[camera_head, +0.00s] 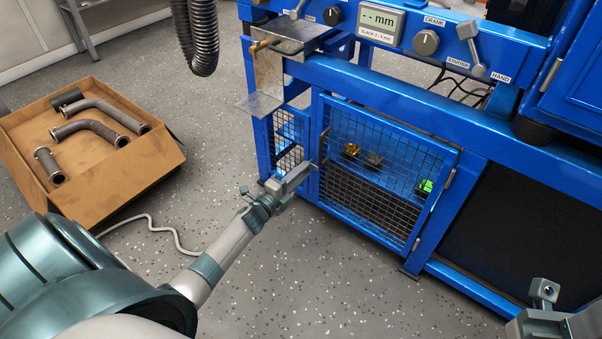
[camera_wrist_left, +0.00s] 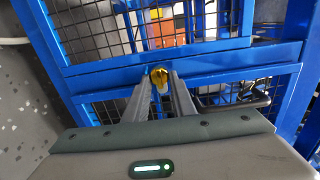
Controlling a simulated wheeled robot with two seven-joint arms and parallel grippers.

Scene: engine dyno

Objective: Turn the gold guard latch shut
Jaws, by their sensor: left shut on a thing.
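The gold guard latch (camera_wrist_left: 159,78) shows in the left wrist view on the blue frame, between the two fingertips of my left gripper (camera_wrist_left: 160,88). The fingers are shut on it. In the head view my left gripper (camera_head: 307,168) reaches the left edge of the blue mesh guard (camera_head: 385,188), and the fingers hide the latch there. The guard looks closed against its frame. Part of my right gripper (camera_head: 544,291) shows at the lower right of the head view, apart from the stand; its fingers are not clear enough to judge.
Gold, dark and green items sit behind the mesh. A metal bracket (camera_head: 262,85) juts out above the left gripper. The control panel with a display (camera_head: 380,21) is above. A cardboard box (camera_head: 135,172) of pipes and a cable lie on the floor at left.

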